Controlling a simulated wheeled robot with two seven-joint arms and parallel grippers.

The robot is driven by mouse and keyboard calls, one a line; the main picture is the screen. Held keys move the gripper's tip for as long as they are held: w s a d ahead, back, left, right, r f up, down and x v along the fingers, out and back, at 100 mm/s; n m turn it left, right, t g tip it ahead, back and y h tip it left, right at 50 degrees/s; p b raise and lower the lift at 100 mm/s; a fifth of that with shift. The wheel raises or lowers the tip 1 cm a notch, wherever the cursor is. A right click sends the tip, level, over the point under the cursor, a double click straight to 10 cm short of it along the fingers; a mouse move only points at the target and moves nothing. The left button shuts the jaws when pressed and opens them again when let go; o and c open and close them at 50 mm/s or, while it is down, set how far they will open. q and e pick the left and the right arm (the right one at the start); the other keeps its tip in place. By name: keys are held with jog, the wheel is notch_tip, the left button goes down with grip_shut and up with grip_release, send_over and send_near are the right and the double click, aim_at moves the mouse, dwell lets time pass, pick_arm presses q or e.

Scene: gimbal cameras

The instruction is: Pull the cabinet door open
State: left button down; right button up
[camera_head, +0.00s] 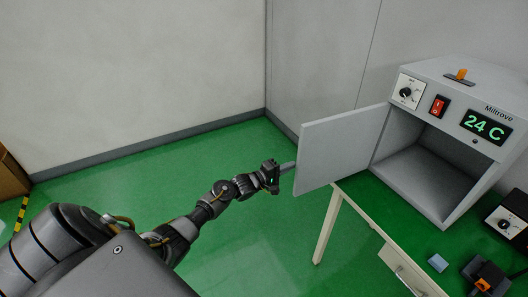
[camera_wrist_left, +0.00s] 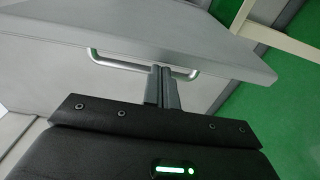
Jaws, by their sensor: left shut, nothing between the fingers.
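The cabinet (camera_head: 450,75) is a light grey box with a 24 C display, at the right in the head view. Its door (camera_head: 345,148) stands wide open, swung out to the left, and the inside looks empty. My left gripper (camera_head: 287,168) is at the door's free edge, its fingertips partly hidden there. In the left wrist view the door's grey panel (camera_wrist_left: 190,30) carries a silver bar handle (camera_wrist_left: 112,58). The gripper's fingers (camera_wrist_left: 163,72) are shut together and reach the handle bar near its right end; nothing is between them. My right gripper does not show.
The cabinet stands on a cream table (camera_head: 333,215) with a drawer handle below its top. A small blue block (camera_head: 438,262), an orange and black object (camera_head: 487,275) and a dial box (camera_head: 508,222) lie on the table.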

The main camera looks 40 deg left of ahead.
pick_arm(q)
jog(key=b+v, duration=0.2)
jog(key=v, duration=0.7)
jog(key=shift+s+d+b, duration=0.15)
jog(key=shift+s+b, duration=0.05)
jog(key=shift+b, duration=0.2)
dwell(0.5)
